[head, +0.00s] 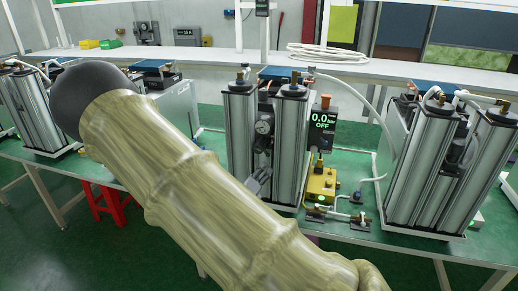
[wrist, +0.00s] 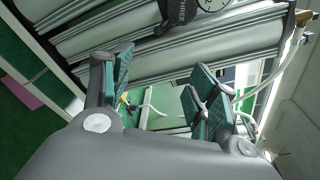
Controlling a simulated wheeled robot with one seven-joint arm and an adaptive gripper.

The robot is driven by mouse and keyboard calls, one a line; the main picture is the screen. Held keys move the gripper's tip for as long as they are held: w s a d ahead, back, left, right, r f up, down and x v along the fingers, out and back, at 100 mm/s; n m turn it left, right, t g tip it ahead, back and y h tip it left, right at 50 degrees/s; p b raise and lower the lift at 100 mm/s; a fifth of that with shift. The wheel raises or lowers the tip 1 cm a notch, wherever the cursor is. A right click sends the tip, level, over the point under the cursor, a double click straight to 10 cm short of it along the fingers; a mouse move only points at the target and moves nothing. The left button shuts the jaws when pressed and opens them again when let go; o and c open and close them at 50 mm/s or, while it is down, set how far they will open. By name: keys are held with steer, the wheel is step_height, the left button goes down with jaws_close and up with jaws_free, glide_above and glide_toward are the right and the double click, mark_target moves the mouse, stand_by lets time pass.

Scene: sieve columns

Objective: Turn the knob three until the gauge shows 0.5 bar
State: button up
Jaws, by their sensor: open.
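The black knob (wrist: 178,12) marked THREE is at the top edge of the wrist view, partly cut off, on the front of the silver column unit. The round white-faced gauge (wrist: 213,4) is right beside it, also cut off; its reading cannot be made out. In the head view the gauge (head: 264,127) sits between the columns of the middle unit, too small to read. My gripper (wrist: 160,80) is open and empty, its two green-padded fingers apart, with the knob beyond the fingers and touching neither. In the head view its end (head: 258,184) shows below the gauge.
A display (head: 322,121) reading 0.0 and OFF stands right of the columns, above a yellow box (head: 321,184) with a green light. Similar column units stand at the right (head: 430,165) and far left. My arm hides much of the left bench. A red stool (head: 108,203) stands below.

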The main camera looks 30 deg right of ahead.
mark_target(258, 150)
steer(key=w+a+r+n+t, duration=0.1)
steer(key=w+r+n+t, duration=0.1)
steer(key=w+r, duration=0.2)
steer(key=b+x, duration=0.1)
steer(key=x, duration=0.4)
steer(key=b+x, duration=0.2)
steer(key=x, duration=0.3)
steer(key=shift+f, duration=0.25)
steer(key=c, duration=1)
